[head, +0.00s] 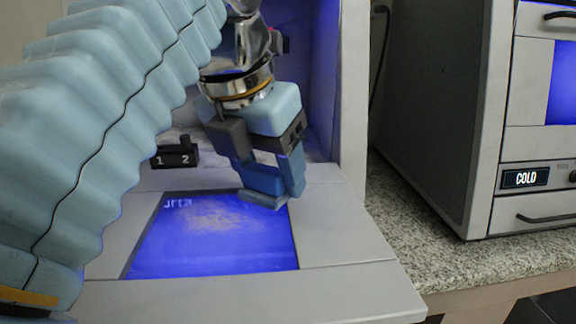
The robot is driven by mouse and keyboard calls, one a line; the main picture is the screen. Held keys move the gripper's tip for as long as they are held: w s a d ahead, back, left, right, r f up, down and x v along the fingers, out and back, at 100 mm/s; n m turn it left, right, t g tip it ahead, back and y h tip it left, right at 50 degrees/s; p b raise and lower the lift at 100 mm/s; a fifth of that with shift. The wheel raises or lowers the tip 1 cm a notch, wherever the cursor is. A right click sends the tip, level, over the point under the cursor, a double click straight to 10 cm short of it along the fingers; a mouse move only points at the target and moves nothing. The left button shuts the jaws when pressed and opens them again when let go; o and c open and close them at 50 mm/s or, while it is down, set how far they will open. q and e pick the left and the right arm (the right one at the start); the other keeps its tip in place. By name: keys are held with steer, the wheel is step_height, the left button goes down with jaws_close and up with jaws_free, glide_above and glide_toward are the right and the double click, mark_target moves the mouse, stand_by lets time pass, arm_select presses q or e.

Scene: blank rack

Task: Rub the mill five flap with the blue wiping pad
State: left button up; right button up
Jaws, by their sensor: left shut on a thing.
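A grey flap (345,222) lies folded down flat in front of an open cabinet, with a blue glowing window (165,255) set in it. A pale, dusty smear (215,220) marks the upper middle of the window. My left gripper (268,182) points down at the window's far right corner. It is shut on the blue wiping pad (262,200), which shows as a thin blue edge under the fingers and seems to touch the window there. The gripper hides part of the pad. No mill number is readable on the flap. My right gripper is not in view.
A small black block marked 1 and 2 (175,157) sits behind the window at the cabinet opening. A dark-sided appliance with a COLD display (525,178) stands at right on the speckled counter (440,255). My left arm covers the left side.

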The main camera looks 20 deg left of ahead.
mark_target(183, 211)
arm_select(q)
steer(key=shift+f+b, duration=0.45)
steer(key=shift+f, duration=0.35)
steer(key=shift+s+a, duration=0.1)
